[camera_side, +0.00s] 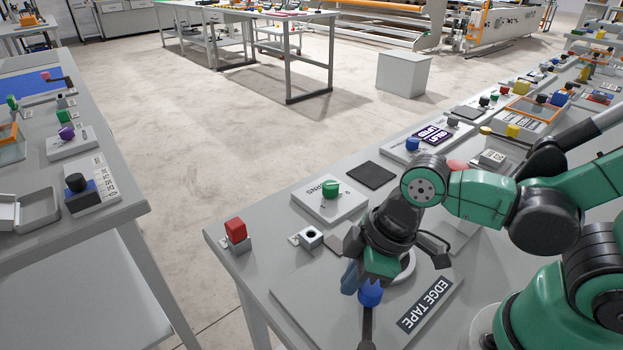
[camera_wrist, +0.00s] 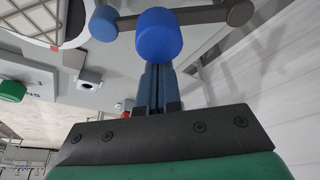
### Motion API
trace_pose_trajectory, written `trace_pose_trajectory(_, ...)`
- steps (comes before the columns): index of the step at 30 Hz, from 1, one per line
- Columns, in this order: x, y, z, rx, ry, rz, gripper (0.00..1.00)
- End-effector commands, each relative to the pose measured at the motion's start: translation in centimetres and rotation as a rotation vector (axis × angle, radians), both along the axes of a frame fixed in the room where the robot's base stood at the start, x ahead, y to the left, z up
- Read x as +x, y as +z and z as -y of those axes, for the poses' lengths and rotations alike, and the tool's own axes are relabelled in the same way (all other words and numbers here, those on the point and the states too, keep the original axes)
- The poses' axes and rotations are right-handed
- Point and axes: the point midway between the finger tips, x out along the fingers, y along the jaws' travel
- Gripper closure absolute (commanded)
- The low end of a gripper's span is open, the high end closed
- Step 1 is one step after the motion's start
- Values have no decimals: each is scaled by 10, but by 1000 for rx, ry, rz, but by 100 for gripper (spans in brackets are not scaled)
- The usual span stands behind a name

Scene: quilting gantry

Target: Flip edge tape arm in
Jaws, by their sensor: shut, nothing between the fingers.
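The edge tape arm (camera_side: 367,328) is a dark bar with a blue knob (camera_side: 370,294), on the light plate labelled EDGE TAPE (camera_side: 424,303) near the front of the bench. In the wrist view the bar (camera_wrist: 195,15) runs across the top, with the blue knob (camera_wrist: 158,36) standing out from it toward me. My gripper (camera_side: 351,279) is shut and empty, right beside the knob. In the wrist view its fingertips (camera_wrist: 156,70) end at the knob's lower edge; I cannot tell if they touch it. My arm hides part of the plate in the side view.
A red block-shaped control (camera_side: 235,230) stands at the bench's left corner. A green knob (camera_side: 331,188) sits on a labelled box behind my gripper, with a small grey socket block (camera_side: 311,237) nearby. More controls crowd the bench's far right. The aisle floor (camera_side: 230,130) is open.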

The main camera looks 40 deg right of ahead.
Motion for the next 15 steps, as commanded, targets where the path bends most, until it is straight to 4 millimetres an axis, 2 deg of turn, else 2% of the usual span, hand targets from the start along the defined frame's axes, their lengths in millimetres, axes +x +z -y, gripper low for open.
trace_pose_trajectory(12,30,1,-25,3,1,5,100)
trace_pose_trajectory(15,27,8,-22,4,-1,5,100)
